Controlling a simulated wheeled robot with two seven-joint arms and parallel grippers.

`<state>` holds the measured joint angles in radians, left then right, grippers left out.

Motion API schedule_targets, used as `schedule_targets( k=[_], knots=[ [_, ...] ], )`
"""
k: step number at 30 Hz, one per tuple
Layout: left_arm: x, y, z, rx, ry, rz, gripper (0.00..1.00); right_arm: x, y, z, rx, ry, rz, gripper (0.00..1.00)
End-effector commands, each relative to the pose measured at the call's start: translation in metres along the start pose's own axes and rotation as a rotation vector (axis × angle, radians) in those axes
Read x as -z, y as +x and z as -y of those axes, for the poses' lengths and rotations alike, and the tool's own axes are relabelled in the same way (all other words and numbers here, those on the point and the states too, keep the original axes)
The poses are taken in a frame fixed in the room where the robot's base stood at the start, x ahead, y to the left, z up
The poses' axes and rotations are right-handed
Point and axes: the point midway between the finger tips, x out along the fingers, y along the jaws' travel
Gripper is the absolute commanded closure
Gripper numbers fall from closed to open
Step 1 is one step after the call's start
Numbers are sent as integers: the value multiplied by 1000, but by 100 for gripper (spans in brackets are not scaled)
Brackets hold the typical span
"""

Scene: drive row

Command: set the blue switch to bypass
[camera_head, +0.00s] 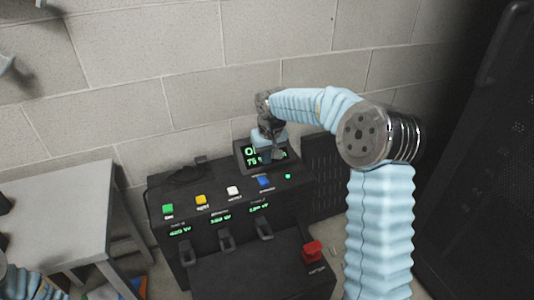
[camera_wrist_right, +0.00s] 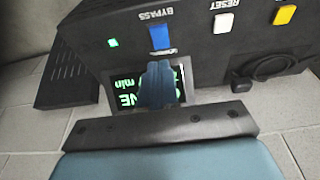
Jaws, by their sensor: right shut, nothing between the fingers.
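The blue switch (camera_head: 264,182) is on the top of a black control console (camera_head: 215,245), near its right end. In the right wrist view the blue switch (camera_wrist_right: 160,37) shows close up, with the word BYPASS beside it. Which position it is set to, I cannot tell. My right gripper (camera_head: 268,158) is shut and empty, in front of the console's screen and just behind the switch in the head view. In the wrist view its blue fingertips (camera_wrist_right: 157,85) cover part of the screen and point at the switch, seemingly a little apart from it.
White (camera_head: 233,191), yellow (camera_head: 201,200) and green (camera_head: 168,209) buttons line up left of the switch. A green light (camera_head: 288,176) glows right of it. Black levers and a red handle (camera_head: 312,250) are on the front. A grey table (camera_head: 60,210) stands left; a block wall is behind.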

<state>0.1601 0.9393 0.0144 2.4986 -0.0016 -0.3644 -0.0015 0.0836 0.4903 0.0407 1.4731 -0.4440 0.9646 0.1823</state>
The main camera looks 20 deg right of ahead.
Motion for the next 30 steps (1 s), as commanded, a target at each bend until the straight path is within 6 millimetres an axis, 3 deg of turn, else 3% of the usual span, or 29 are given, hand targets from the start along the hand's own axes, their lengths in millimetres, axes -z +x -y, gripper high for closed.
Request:
schedule_targets(
  k=[6,12,18,30],
  knots=[
    [0,2,2,1,-1,-1,57,-1,49,0,0,0,4,100],
    [1,3,2,2,-2,-2,57,-10,78,0,1,1,2,100],
    [1,3,3,2,-2,-2,57,-14,90,0,1,1,0,100],
    [1,6,4,2,-2,-3,57,-15,93,0,0,1,-4,100]
  ],
)
